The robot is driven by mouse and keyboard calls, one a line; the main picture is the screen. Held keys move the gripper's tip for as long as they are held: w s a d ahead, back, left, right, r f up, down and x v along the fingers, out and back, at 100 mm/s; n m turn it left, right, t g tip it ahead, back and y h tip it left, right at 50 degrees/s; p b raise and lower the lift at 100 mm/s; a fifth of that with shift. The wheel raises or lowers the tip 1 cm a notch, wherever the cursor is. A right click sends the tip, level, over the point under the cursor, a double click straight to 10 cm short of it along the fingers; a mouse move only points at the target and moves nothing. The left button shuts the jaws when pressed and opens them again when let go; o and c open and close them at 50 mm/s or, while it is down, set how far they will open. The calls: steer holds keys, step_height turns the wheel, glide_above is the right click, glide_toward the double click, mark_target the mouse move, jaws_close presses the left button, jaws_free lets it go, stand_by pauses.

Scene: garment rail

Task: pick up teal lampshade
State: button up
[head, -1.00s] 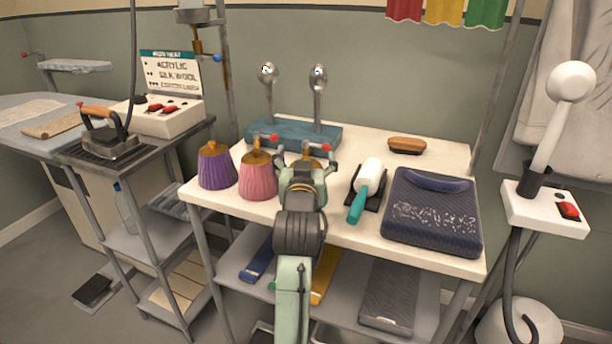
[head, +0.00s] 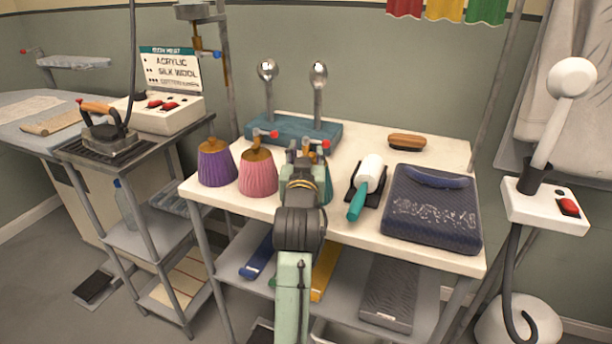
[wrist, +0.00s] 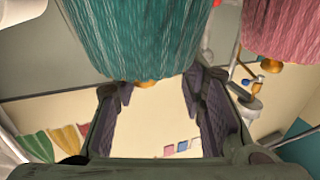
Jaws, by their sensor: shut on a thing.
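The teal lampshade (head: 328,186) stands on the white table, mostly hidden behind my gripper in the head view. Only a teal sliver shows to the right of the gripper. In the wrist view, its ribbed teal side (wrist: 135,38) fills the upper middle, with a bit of its gold-brown top at its lower edge. My gripper (head: 306,152) is at the lampshade's upper part. In the wrist view, the two dark fingers of my gripper (wrist: 158,88) are on either side of that top end, shut on the lampshade. The exact contact is hidden.
A pink lampshade (head: 258,176) stands close on the left, with a purple one (head: 216,166) beyond it. A teal-handled roller (head: 364,190) lies close on the right, beside a dark blue pad (head: 432,212). Behind is a blue block (head: 350,134) with two metal-ball posts.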

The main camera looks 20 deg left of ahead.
jaws_close()
steer(key=shift+r, duration=0.1)
